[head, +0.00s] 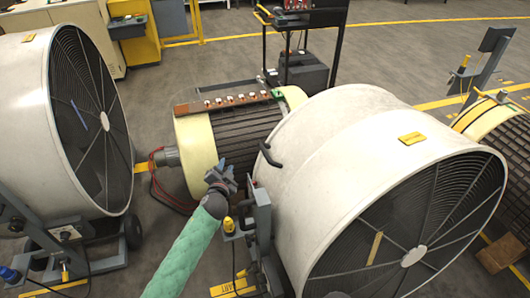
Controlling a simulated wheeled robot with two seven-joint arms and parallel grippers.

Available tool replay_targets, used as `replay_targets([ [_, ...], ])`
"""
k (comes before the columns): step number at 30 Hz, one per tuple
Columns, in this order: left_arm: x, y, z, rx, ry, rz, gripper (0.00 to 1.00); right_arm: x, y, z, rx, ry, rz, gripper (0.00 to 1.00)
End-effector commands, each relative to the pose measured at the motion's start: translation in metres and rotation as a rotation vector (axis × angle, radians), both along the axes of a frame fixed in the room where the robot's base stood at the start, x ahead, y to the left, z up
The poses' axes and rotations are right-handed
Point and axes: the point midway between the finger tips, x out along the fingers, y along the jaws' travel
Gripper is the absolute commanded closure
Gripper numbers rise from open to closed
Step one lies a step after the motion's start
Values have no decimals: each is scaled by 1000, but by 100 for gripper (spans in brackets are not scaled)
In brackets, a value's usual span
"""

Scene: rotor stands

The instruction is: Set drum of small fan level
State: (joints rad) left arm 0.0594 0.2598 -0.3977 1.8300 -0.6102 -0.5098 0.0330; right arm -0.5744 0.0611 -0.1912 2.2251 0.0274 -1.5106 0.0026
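A white drum fan (335,165) fills the right foreground, its dark grille facing the lower right and its drum looking tilted. A black handle (269,156) sticks out from its left side. Its grey stand bracket (262,215) with a yellow knob (228,225) is at its left. A second white drum fan (28,90) stands at the left on a wheeled stand. I cannot tell which fan is the small one. My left gripper (228,176), on a green-sleeved arm, is left of and below the black handle, apart from it; its finger opening is unclear. My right gripper is not in view.
A cream motor with dark ribs (240,135) stands between the fans, with red cables on the floor beside it. A black cart (303,70) is behind. Another ribbed yellow machine (490,125) is at the right.

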Motion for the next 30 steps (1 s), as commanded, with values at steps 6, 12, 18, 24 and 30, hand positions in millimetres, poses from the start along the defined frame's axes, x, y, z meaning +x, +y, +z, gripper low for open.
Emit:
replay_targets([
  [6, 27, -35, 14, 149, -224, -258, 73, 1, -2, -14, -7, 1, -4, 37],
  [12, 31, -69, 9, 279, -367, -523, 73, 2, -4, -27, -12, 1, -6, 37],
  [18, 25, -87, -5, 357, -429, -708, 73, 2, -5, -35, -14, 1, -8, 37],
  [24, 24, -94, -9, 374, -441, -758, 73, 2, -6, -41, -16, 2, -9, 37],
  [30, 40, -112, -3, 374, -442, -757, 73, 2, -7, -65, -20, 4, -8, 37],
])
